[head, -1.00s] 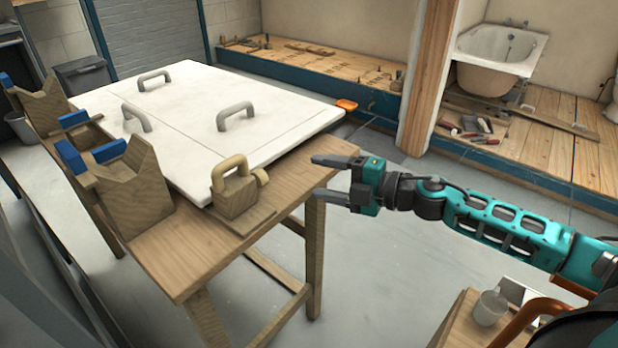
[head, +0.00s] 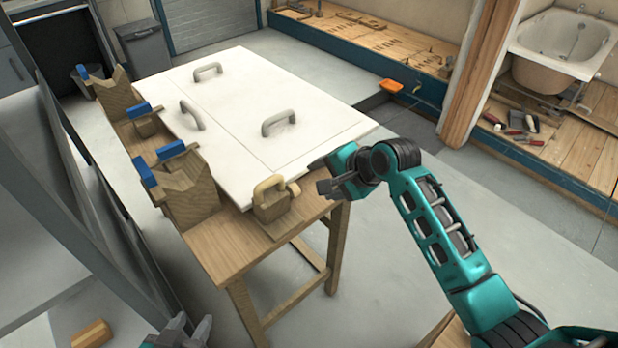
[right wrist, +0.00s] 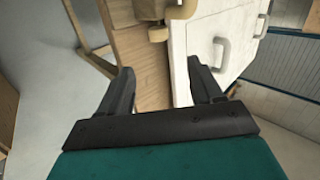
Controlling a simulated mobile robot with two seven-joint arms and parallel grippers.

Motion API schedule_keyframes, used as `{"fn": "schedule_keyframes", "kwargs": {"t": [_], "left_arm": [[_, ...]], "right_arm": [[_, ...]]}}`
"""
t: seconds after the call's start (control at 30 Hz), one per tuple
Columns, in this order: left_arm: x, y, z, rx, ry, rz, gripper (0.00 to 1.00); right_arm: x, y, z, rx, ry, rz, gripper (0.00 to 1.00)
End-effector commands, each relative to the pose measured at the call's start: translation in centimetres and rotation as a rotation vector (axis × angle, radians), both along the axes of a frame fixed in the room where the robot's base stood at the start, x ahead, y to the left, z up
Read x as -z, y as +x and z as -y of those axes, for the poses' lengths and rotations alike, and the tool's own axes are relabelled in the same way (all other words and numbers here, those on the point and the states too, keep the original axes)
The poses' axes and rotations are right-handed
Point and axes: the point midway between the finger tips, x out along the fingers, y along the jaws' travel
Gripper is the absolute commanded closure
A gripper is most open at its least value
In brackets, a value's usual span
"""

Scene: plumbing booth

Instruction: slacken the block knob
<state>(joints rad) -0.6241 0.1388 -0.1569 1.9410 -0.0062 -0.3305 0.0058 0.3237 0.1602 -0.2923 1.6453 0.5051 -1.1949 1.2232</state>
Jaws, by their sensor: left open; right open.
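The wooden block (head: 271,208) with a looped handle stands at the near corner of the workbench, beside the white panel. Its small round knob (head: 293,189) is on its right side. The block's lower part also shows at the top of the right wrist view, with the knob (right wrist: 184,9). My right gripper (head: 321,176) is right of the knob, apart from it. In the right wrist view its two fingers (right wrist: 160,75) are spread, with nothing between them but bench in the background. My left gripper (head: 190,330) is open at the bottom edge of the head view, away from the bench.
The white panel (head: 235,100) with several grey handles covers much of the bench (head: 225,245). Notched wooden stands with blue parts (head: 185,195) line the bench's left side. A dark panel stands at the left. An orange item (head: 391,86) lies beyond the panel.

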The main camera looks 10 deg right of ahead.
Motion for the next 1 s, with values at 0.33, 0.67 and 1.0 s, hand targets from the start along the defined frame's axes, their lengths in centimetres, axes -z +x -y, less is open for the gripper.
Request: {"fn": "schedule_keyframes", "kwargs": {"t": [0.33,0.67,1.0], "left_arm": [[0.4,-0.3,0.0,0.003,0.002,-0.012,0.57],[0.9,-0.4,0.2,0.008,0.002,-0.013,0.57],[1.9,-0.3,0.2,0.009,0.001,-0.012,0.57]], "right_arm": [[3.2,2.3,-1.8,-0.001,0.0,-0.004,0.35],[6.8,4.8,-3.7,-0.001,-0.002,-0.001,0.35],[9.2,6.6,-5.1,-0.001,-0.002,0.001,0.35]]}}
